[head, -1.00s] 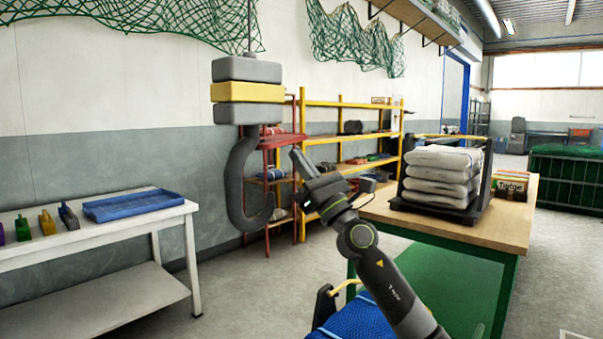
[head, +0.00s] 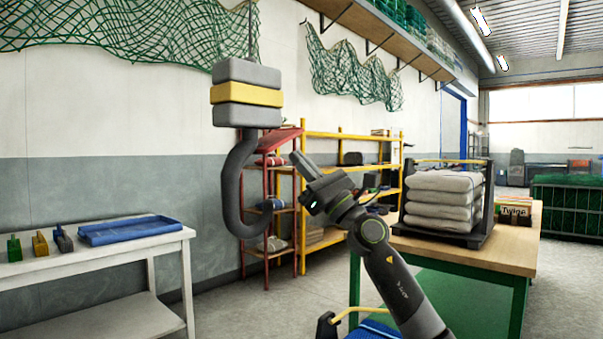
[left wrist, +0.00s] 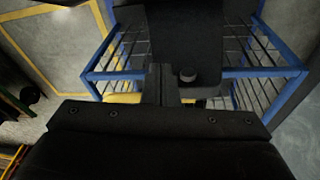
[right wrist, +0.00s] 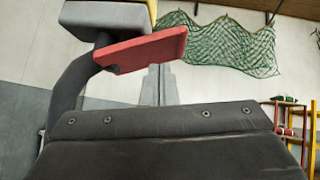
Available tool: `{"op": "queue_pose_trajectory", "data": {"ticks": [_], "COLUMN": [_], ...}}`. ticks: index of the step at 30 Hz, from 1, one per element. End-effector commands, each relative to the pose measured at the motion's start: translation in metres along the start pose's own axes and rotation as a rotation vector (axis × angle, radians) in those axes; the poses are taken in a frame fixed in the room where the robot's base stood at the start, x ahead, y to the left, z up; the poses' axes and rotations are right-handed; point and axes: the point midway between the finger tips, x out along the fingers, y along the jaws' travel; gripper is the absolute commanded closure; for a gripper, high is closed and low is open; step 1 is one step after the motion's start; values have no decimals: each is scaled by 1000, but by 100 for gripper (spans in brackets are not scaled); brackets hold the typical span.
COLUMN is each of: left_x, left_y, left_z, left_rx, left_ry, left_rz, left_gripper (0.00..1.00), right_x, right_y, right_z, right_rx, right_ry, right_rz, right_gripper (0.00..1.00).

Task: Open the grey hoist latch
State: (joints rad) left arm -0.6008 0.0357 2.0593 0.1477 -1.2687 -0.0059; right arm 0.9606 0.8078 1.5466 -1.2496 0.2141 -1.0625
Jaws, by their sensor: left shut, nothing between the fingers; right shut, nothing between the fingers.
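The hoist block (head: 247,94), grey with a yellow band, hangs at the centre-left of the head view, with a big dark grey hook (head: 230,190) under it. A red flap (head: 280,141) juts out to the right below the block. In the right wrist view the red flap (right wrist: 145,50) is at upper left, beside the grey block (right wrist: 105,18). My right gripper (head: 301,162) is shut and empty, right of the hook and just below the flap; contact cannot be told. My left gripper (left wrist: 161,70) is shut and empty in its wrist view, outside the head view.
A white table (head: 165,243) with a blue tray (head: 130,230) stands left. A green-framed workbench (head: 470,255) with stacked white sacks (head: 443,197) stands right. Red and yellow shelves (head: 345,134) are behind. Open floor lies between the tables.

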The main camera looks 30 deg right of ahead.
Motion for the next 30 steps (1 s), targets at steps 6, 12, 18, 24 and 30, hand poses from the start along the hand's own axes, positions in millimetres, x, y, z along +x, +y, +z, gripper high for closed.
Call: {"op": "queue_pose_trajectory", "data": {"ticks": [6,12,18,24,30], "left_x": [-12,-16,-15,-14,-13], "left_y": [4,4,3,1,-2], "left_z": [-1,-1,1,4,7], "left_rx": [1,2,2,2,3], "left_ry": [1,-4,-13,-27,-47], "left_rz": [7,7,3,-6,-21], "left_gripper": [100,100,100,100,100], "right_x": [1,2,4,6,11], "right_y": [0,-1,-1,-2,-3], "right_z": [3,4,6,8,13], "right_rx": [-12,-15,-16,-16,-15], "right_ry": [-1,-1,-1,-1,-1], "right_rz": [10,13,13,13,13], "right_gripper": [100,100,100,100,100]}}
